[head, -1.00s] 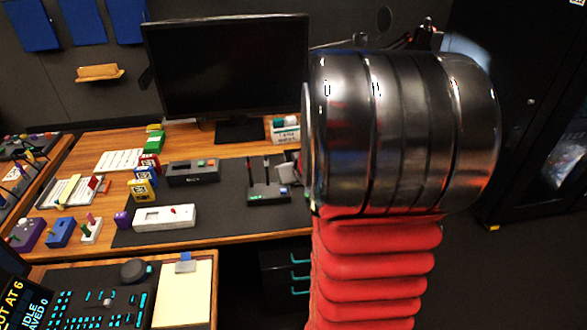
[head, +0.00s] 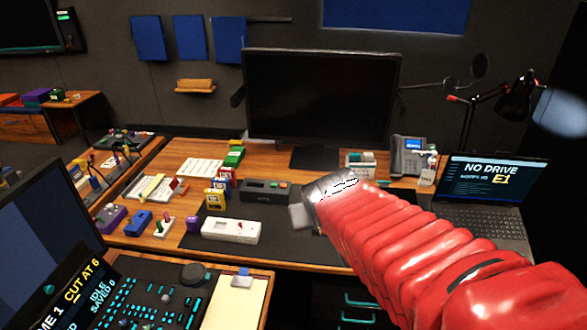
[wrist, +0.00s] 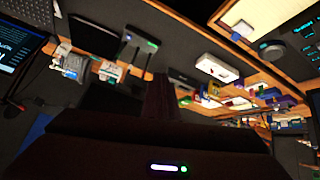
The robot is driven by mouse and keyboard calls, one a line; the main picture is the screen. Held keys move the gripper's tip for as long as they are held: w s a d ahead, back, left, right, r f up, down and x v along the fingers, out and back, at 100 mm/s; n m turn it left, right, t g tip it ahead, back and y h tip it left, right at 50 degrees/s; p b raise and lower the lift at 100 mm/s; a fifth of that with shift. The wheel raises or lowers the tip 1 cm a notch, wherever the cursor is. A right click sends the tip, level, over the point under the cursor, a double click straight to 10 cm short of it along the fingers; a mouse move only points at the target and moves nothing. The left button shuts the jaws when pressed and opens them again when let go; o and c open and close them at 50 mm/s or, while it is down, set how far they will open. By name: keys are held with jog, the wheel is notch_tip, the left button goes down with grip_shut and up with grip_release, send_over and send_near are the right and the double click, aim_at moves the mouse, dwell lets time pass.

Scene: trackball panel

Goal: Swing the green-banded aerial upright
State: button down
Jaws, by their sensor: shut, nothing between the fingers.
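A small dark unit with thin aerial rods (wrist: 140,41) shows in the wrist view at upper left of centre, with a green patch on its base. Its rods run down the picture, which looks turned over. I cannot tell which rod bears the green band.
A monitor (head: 320,95) stands behind the desk mat. A black button box (head: 266,190) and white panel box (head: 230,230) lie left of my arm. A phone (head: 411,150) and laptop (head: 490,190) stand to the right. A clipboard (head: 240,296) lies in front.

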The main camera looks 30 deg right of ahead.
jog(key=s+a+r+n+g+y, duration=0.1)
jog(key=s+a+n+y, duration=0.2)
jog(key=s+a, duration=0.8)
jog(key=a, duration=0.3)
jog(key=shift+a+r+y, duration=0.15)
jog(key=shift+a+y, duration=0.2)
jog(key=shift+y, duration=0.05)
jog(key=shift+a, duration=0.1)
